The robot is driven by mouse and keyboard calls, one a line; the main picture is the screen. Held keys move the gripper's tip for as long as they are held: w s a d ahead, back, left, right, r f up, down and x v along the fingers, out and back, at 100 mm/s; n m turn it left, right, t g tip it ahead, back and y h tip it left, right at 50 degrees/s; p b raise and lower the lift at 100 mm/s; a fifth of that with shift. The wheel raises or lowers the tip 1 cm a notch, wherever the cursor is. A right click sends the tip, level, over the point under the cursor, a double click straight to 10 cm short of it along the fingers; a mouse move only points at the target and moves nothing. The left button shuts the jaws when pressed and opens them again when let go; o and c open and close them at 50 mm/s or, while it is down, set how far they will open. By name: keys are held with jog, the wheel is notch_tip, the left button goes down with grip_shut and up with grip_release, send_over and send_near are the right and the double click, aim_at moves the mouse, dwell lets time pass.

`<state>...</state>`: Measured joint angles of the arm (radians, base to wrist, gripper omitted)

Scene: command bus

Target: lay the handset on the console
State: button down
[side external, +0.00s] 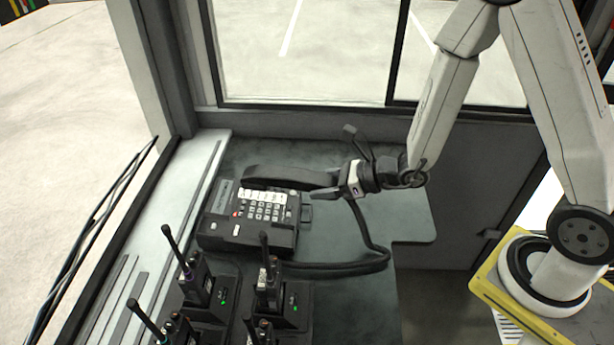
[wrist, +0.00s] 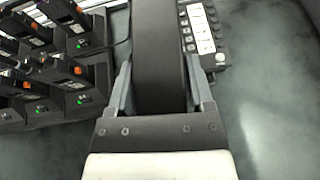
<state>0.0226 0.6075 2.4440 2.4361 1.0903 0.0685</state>
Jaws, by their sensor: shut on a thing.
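The console (side external: 262,228) is a black desk phone with white keys on the grey-green desk; part of its keypad also shows in the wrist view (wrist: 203,32). The black handset (side external: 285,177) extends left from my gripper (side external: 346,181) along the console's far edge. My gripper is shut on the handset, which fills the space between the fingers in the wrist view (wrist: 160,60). I cannot tell whether the handset touches the console. A black cord (side external: 375,258) runs from near the gripper down to the desk and back left.
Several black radios with antennas stand in chargers (side external: 215,300) in front of the console; they show at upper left in the wrist view (wrist: 75,40). A window frame (side external: 300,104) runs behind the desk. The desk's right part (side external: 415,215) is clear.

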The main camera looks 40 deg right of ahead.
jog(key=w+d+r+m+t+h, duration=0.1)
jog(key=w+d+r+m+h, duration=0.1)
jog(key=r, duration=0.5)
jog(key=w+d+r+m+t+h, duration=0.1)
jog(key=w+d+r+m+h, duration=0.1)
jog(key=w+d+r, duration=0.2)
jog(key=shift+d+r+t, duration=0.3)
jog(key=shift+d+r, duration=1.4)
jog(key=shift+r, duration=0.1)
jog(key=shift+f, duration=0.15)
jog(key=n+g+y, duration=0.8)
jog(key=n, duration=0.2)
send_over(390, 267)
notch_tip(390, 267, down, 23)
jog(key=shift+a, duration=0.1)
jog(key=shift+f, duration=0.15)
jog(key=shift+f, duration=3.3)
